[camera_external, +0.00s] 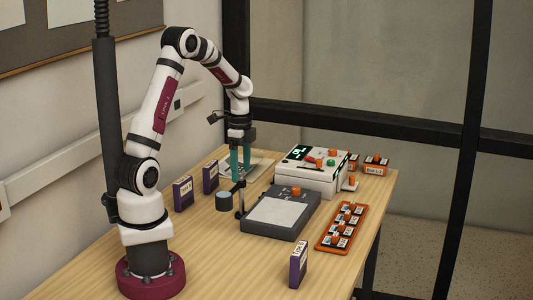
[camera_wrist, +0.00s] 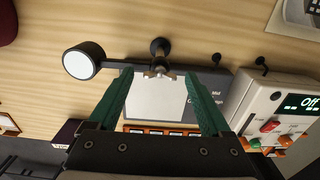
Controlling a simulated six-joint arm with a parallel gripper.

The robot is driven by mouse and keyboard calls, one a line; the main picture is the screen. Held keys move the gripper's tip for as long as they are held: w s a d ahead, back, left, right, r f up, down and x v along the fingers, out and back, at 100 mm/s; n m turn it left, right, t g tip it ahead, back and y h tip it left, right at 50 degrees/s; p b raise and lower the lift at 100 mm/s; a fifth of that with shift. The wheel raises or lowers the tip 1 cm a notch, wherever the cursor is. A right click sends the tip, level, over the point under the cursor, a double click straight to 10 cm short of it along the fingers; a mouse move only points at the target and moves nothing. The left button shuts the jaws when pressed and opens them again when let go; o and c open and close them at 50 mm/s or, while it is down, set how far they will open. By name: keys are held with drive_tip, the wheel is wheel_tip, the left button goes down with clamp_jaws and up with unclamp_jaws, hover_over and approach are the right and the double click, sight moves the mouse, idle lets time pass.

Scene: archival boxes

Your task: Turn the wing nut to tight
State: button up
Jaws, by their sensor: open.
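The wing nut (camera_wrist: 160,73) is a small brownish metal piece with two wings spread left and right in the wrist view. It sits at the edge of a grey device (camera_wrist: 207,82) with a pale plate, beside a dark round post end (camera_wrist: 160,46). In the external view the thin post (camera_external: 240,202) stands at the device's near left edge; the nut is too small to make out clearly. My gripper (camera_external: 240,176) points down above the post. Its teal fingers (camera_wrist: 158,75) are apart, one on each side of the nut in the picture, with no visible contact.
A grey round disc (camera_external: 223,200) on an arm (camera_wrist: 120,66) is left of the post. A white box (camera_external: 312,172) with a display reading "Off" stands behind the grey device. An orange tray (camera_external: 322,247) of labelled pieces and purple boxes (camera_external: 298,264) stand around. The front table is largely clear.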

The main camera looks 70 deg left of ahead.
wheel_tip(320, 180, up, 16)
drive_tip(key=shift+f, duration=0.2)
drive_tip(key=s+d+f+n+y, duration=0.1)
drive_tip(key=s+d, duration=0.5)
drive_tip(key=d, duration=0.2)
drive_tip(key=s+d+f+n, duration=0.1)
drive_tip(key=s+d, duration=0.5)
drive_tip(key=d, duration=0.3)
drive_tip(key=s+d+f+n, duration=0.1)
drive_tip(key=s+d+f, duration=0.1)
drive_tip(key=s+f, duration=0.2)
drive_tip(key=s, duration=0.3)
drive_tip(key=shift+d+f+y, duration=0.2)
drive_tip(key=shift+f+y, duration=0.15)
drive_tip(key=shift+y, duration=0.05)
